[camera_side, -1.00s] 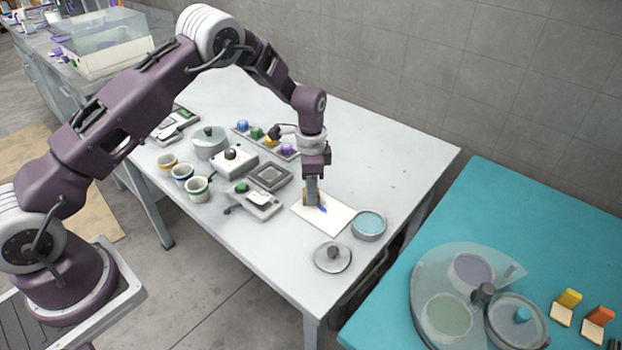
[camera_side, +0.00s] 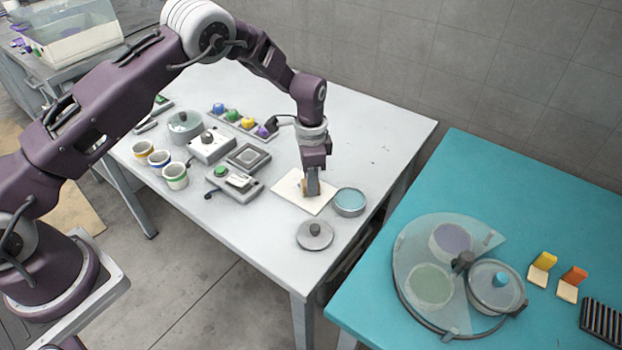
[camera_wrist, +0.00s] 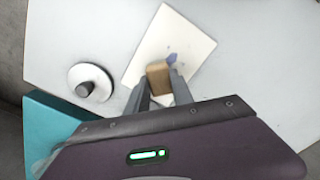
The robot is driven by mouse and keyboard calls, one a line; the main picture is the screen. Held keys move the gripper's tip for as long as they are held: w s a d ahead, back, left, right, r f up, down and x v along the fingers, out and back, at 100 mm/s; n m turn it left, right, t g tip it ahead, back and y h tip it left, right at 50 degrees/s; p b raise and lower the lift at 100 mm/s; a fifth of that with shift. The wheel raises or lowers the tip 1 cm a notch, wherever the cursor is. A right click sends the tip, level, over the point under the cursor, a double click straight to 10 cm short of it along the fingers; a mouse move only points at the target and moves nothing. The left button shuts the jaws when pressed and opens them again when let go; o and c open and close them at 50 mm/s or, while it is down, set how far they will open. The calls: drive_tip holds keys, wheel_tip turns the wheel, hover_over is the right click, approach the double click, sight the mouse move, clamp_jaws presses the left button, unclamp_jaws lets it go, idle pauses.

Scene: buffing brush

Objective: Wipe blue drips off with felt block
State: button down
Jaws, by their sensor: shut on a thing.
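My gripper (camera_side: 312,192) points down over a cream board (camera_side: 287,188) lying on the grey-white table. It is shut on a tan felt block (camera_side: 304,187). In the wrist view the block (camera_wrist: 158,77) shows between the fingers (camera_wrist: 160,92), over the board (camera_wrist: 190,40). I cannot tell whether the block touches the board. A blue drip mark (camera_wrist: 171,58) shows on the board just beside the block, with a faint small speck near it. In the side view the blue mark is not visible; the gripper may hide it.
A round dish with blue contents (camera_side: 349,201) stands close right of the board. A grey knobbed lid (camera_side: 314,235) lies in front of it. A device with a green knob (camera_side: 233,182), cups (camera_side: 175,176) and a paint rack (camera_side: 240,119) stand left. A teal table (camera_side: 455,165) is at right.

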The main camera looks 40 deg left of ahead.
drive_tip(key=shift+a, duration=3.1)
wheel_tip(320, 180, up, 8)
drive_tip(key=shift+s, duration=0.1)
